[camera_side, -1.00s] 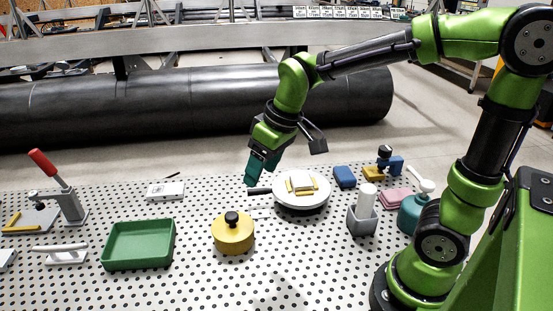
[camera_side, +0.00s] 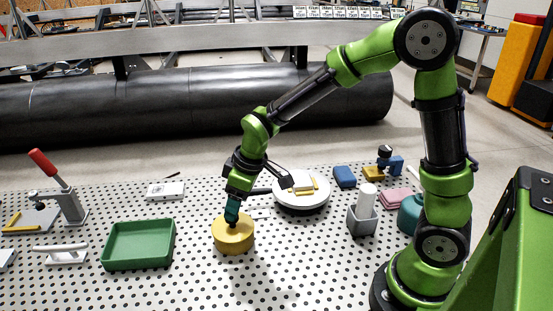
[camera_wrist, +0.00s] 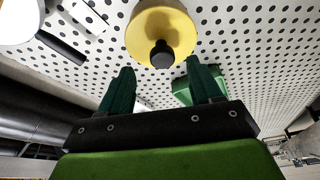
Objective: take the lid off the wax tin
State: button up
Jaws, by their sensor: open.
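The wax tin (camera_side: 233,240) is a round yellow tin standing on the perforated table, with its yellow lid on. Its black lid knob (camera_wrist: 162,54) shows in the wrist view, where the tin (camera_wrist: 160,22) sits ahead of my fingertips. In the side view my gripper (camera_side: 232,216) is right at the top of the tin and hides the knob. In the wrist view my gripper (camera_wrist: 162,78) is open, its two green fingers spread to either side of the knob's line. Whether the fingers touch the knob cannot be told.
A green tray (camera_side: 139,245) stands left of the tin. A white round plate (camera_side: 301,196) with a handle is behind it to the right. A grey holder (camera_side: 362,217) stands further right. The table in front of the tin is clear.

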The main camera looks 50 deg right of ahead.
jog(key=x, duration=0.5)
jog(key=shift+a, duration=0.25)
jog(key=shift+w, duration=0.1)
jog(key=c, duration=1.1)
